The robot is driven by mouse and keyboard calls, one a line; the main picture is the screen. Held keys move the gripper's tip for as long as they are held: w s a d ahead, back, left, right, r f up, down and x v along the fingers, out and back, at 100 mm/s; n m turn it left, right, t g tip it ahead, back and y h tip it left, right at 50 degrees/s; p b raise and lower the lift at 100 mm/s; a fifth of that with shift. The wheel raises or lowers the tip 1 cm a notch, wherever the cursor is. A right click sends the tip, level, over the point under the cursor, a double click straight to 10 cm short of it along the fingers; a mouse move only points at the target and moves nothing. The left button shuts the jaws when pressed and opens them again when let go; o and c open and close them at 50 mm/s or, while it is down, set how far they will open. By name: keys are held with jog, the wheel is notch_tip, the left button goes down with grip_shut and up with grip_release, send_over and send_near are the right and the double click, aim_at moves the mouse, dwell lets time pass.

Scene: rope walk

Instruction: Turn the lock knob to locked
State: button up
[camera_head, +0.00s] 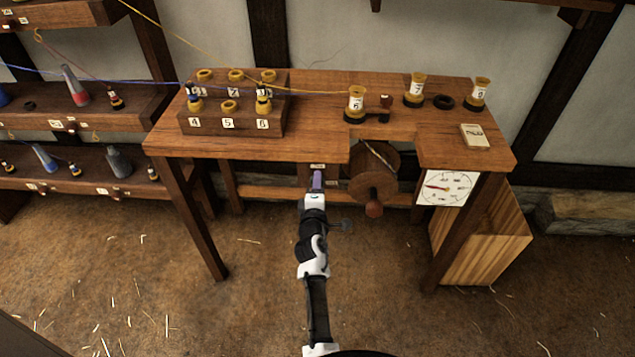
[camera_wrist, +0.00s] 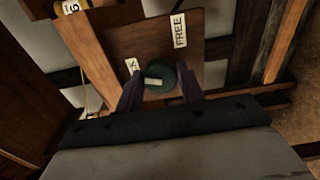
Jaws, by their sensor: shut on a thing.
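The lock knob (camera_wrist: 160,78) is a round dark green knob with a pale bar mark on its face, seen in the wrist view on a wooden panel (camera_wrist: 125,45). A "FREE" label (camera_wrist: 179,30) is at its upper right, and a second, partly hidden label (camera_wrist: 132,66) is at its upper left. My gripper (camera_wrist: 160,84) has a dark finger on each side of the knob and is shut on it. In the head view my gripper (camera_head: 317,182) is under the front edge of the bench (camera_head: 310,144), and the knob is hidden there.
A wooden reel (camera_head: 375,178) with a handle hangs just right of my gripper. A round dial (camera_head: 446,188) is farther right. Spools, a numbered block (camera_head: 235,103) and a pale card (camera_head: 474,136) are on the bench. The floor in front is free apart from straw.

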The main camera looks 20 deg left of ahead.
jog(key=shift+r+n+p, duration=0.2)
jog(key=shift+n+p, duration=0.45)
jog(key=shift+n, duration=1.15)
jog(key=o, duration=1)
jog(key=shift+f, duration=0.1)
jog(key=shift+c, duration=0.2)
jog(key=shift+f, duration=0.1)
